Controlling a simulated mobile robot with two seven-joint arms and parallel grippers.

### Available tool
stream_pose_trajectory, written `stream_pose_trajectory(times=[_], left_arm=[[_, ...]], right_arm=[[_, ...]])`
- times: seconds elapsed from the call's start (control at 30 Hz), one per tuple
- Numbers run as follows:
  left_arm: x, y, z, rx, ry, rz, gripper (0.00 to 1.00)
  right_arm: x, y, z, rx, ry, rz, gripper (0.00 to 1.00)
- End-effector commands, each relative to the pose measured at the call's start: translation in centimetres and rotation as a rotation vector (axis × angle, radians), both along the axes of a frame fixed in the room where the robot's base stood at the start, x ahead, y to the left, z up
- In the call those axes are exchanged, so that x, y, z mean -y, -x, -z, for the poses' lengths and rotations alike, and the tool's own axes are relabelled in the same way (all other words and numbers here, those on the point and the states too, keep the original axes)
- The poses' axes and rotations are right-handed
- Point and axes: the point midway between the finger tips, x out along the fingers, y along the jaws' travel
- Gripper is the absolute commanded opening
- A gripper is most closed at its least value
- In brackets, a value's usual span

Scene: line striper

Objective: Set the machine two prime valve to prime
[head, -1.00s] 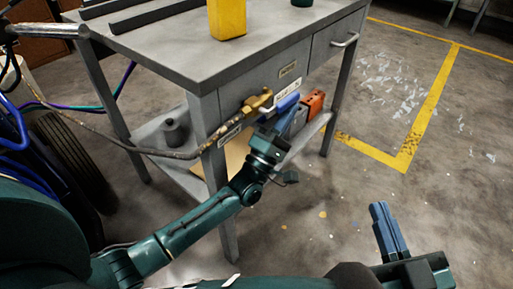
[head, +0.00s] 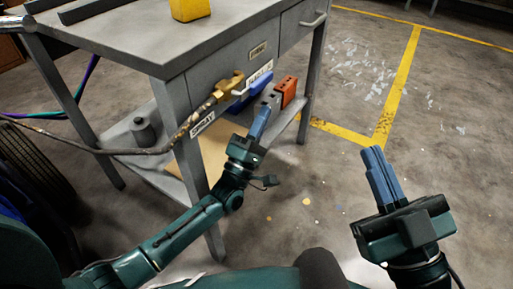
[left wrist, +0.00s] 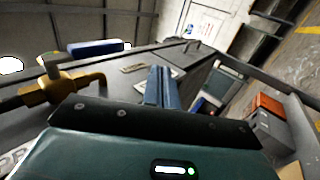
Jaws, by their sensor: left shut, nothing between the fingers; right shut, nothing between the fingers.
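A SPRAY label (head: 202,124) is below left of the valve; another label (head: 260,73) is above right, too small to read surely. My left gripper (head: 263,116) is shut and empty, below right of the valve, apart from it. My right gripper (head: 374,153) is shut and empty over the floor.
The workbench (head: 150,55) carries a yellow block (head: 190,8). On its lower shelf are a dark weight (head: 143,130) and an orange box (head: 288,90). A hose (head: 120,150) runs left from the valve. The floor to the right is clear.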

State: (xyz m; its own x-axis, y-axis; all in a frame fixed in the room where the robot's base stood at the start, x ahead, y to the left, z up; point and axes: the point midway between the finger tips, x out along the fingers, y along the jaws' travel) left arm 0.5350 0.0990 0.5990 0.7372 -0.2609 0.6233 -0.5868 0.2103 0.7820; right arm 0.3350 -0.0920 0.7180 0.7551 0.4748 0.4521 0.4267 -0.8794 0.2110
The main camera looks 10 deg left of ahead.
Motion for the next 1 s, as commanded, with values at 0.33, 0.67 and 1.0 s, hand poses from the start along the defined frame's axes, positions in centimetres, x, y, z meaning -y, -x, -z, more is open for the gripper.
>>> stream_pose_trajectory(times=[0.33, 0.67, 1.0], left_arm=[[0.0, 0.1, 6.7, 0.001, -0.001, 0.000, 0.00], [0.0, 0.1, 7.8, 0.002, 0.000, 0.002, 0.00], [0.0, 0.1, 7.8, 0.002, 0.000, 0.001, 0.00]], right_arm=[[0.1, 0.0, -0.9, 0.072, 0.006, 0.000, 0.00], [0.1, -0.1, -1.4, 0.097, 0.008, 0.001, 0.00], [0.1, 0.0, -1.4, 0.098, 0.008, 0.001, 0.00]])
